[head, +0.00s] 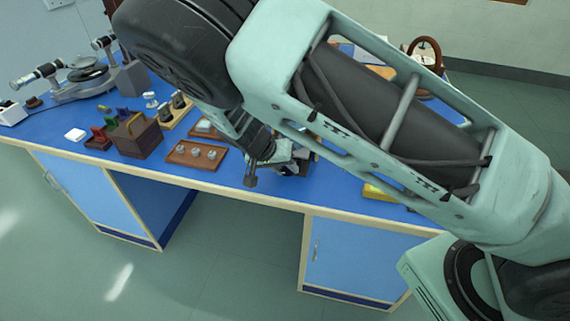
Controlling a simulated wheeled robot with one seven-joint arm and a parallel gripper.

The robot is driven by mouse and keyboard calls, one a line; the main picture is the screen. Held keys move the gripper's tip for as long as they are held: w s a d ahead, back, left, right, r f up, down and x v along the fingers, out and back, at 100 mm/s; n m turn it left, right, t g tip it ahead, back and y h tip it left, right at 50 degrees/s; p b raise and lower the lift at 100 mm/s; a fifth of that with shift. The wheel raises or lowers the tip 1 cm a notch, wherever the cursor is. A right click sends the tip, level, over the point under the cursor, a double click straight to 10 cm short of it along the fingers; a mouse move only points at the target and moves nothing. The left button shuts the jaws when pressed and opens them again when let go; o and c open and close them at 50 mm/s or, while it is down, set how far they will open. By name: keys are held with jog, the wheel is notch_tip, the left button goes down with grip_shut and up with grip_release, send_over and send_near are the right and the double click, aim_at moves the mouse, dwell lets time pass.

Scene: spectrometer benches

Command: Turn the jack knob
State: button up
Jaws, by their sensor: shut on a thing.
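My gripper (254,172) reaches down to the front edge of the blue bench top, near the middle of the picture. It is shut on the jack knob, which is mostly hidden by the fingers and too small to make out. The lab jack (297,162), a small grey metal thing, stands on the bench just right of my gripper. My arm covers part of the jack and the bench behind it.
A brown board with small round pieces (196,154) lies left of my gripper. A brown-rimmed wheel (424,50) stands back right. A yellow thing (378,192) lies beside my arm.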

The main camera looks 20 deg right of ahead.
dwell(0.3)
jog(key=o, duration=1)
jog(key=b+v, duration=0.1)
jog(key=v, duration=1.6)
jog(key=shift+a+r, duration=0.15)
